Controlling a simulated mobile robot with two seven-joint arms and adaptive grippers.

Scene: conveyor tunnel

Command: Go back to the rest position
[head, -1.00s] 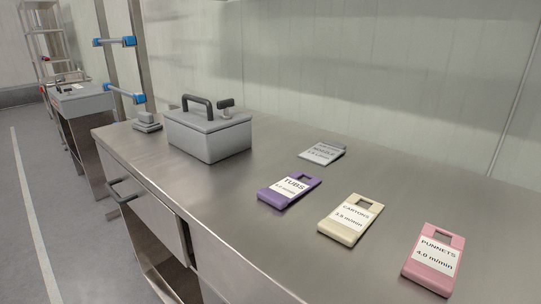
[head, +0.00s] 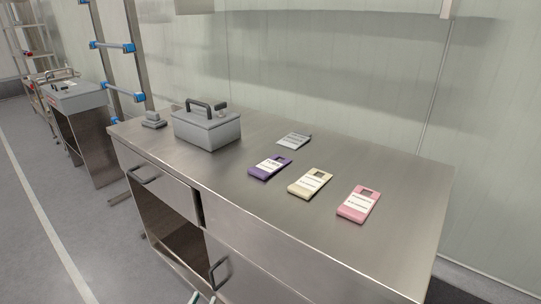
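Only a small tip of my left gripper (head: 202,298) shows at the bottom edge of the head view, in front of the workbench's lower doors. Too little of it shows to tell whether it is open or shut. My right gripper is out of view. On the steel workbench (head: 400,175) lie a purple card (head: 270,167), a cream card (head: 310,183), a pink card (head: 358,204) and a grey card (head: 294,141). No gripper touches them.
A grey lidded box (head: 207,131) with a dark handle stands at the bench's left, beside a small grey device (head: 153,120). A drawer (head: 160,188) sits above an open compartment. A ladder-like frame with blue clamps (head: 127,48) stands behind. Floor at left is clear.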

